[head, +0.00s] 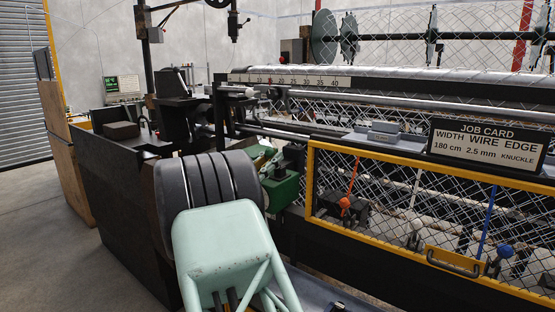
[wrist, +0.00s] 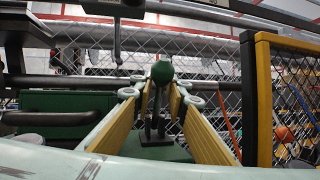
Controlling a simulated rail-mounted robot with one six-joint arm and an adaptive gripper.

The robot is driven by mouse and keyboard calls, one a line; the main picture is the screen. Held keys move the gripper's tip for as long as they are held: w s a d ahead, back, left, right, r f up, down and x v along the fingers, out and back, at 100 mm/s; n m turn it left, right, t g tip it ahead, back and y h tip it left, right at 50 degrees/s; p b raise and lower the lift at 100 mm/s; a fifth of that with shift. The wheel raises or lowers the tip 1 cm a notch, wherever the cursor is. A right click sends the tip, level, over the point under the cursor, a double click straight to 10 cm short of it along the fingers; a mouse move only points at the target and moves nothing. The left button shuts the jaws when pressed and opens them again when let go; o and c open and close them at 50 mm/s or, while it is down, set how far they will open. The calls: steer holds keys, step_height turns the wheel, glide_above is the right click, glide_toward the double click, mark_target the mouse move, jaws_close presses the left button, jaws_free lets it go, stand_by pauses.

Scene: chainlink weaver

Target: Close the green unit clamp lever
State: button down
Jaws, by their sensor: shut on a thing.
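The green unit (head: 281,190) sits at the left end of the yellow-framed mesh guard. In the wrist view, its clamp lever has a round green knob (wrist: 162,72) on a dark stem and stands roughly upright above a green base. My gripper (wrist: 160,99) has its yellow-padded fingers on either side of the stem, below the knob, and is shut on the lever. The pads hide part of the stem sides. In the head view, my mint-green arm covers most of my gripper and the lever is hard to make out.
The yellow-framed mesh guard (head: 312,178) stands right of the green unit. Behind it are an orange-knobbed lever (head: 344,203) and a blue-knobbed lever (head: 505,251). The job card (head: 489,147) reads 180 cm, 2.5 mm, knuckle. A long roller (head: 400,73) and wire mesh lie beyond.

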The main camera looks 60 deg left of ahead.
steer(key=shift+s+r, duration=0.1)
steer(key=shift+r, duration=0.05)
steer(key=c, duration=2.6)
jaws_free()
steer(key=shift+s, duration=0.15)
steer(key=shift+o, duration=0.3)
steer(key=v, duration=1.2)
steer(key=shift+d, duration=0.1)
